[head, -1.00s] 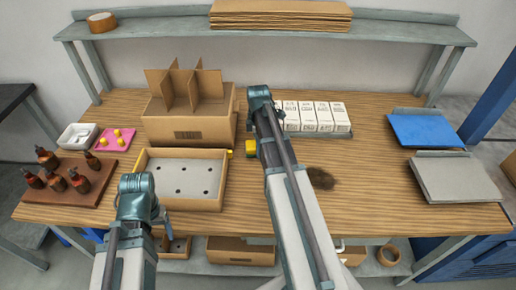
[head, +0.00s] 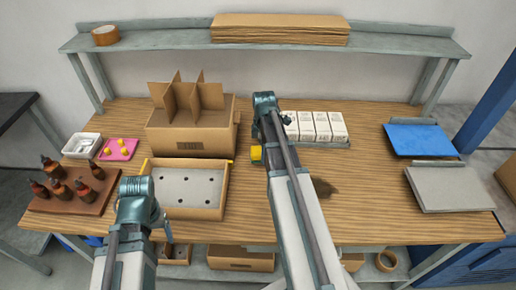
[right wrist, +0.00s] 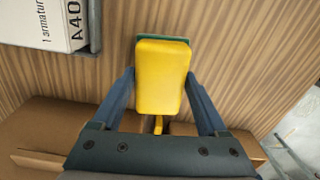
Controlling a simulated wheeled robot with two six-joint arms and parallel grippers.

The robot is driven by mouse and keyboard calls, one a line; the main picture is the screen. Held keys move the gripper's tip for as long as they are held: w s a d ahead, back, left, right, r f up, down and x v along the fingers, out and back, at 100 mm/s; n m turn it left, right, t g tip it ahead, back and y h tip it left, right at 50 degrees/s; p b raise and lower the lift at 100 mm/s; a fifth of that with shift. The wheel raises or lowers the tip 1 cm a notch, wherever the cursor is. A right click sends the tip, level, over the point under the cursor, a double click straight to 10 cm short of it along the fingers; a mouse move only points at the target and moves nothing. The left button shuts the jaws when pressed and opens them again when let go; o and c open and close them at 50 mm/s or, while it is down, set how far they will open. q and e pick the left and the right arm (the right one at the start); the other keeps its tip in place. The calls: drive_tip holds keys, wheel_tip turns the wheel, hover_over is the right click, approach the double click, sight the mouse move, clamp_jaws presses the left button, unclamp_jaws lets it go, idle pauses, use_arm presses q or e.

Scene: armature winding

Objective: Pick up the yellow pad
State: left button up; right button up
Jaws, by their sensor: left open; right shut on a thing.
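The yellow pad (right wrist: 162,75) is a rounded yellow block with a green edge at its far end. It sits between the two blue fingers of my right gripper (right wrist: 160,82) in the right wrist view, and the gripper is shut on it. In the head view a bit of the pad (head: 256,153) shows left of my right arm, right of the cardboard tray; the fingers are hidden there. I cannot tell whether it is clear of the table. My left gripper (head: 140,190) is over the front left of the tray; it is open, its fingertips mostly hidden.
The cardboard tray (head: 222,204) and a divided box (head: 193,140) stand left of the pad. White boxes (head: 318,127) stand behind it. Blue (head: 420,139) and grey (head: 450,188) plates are at right. Brown bottles (head: 60,185) stand at left.

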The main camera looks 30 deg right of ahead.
drive_tip(key=s+d, duration=0.1)
drive_tip(key=s, duration=0.3)
drive_tip(key=s+d, duration=0.2)
drive_tip(key=s, duration=0.2)
drive_tip(key=s+d+r+p, duration=0.1)
drive_tip(key=s, duration=0.3)
drive_tip(key=shift+s+d+r, duration=0.1)
drive_tip(key=shift+s+d, duration=0.2)
drive_tip(key=shift+s, duration=0.1)
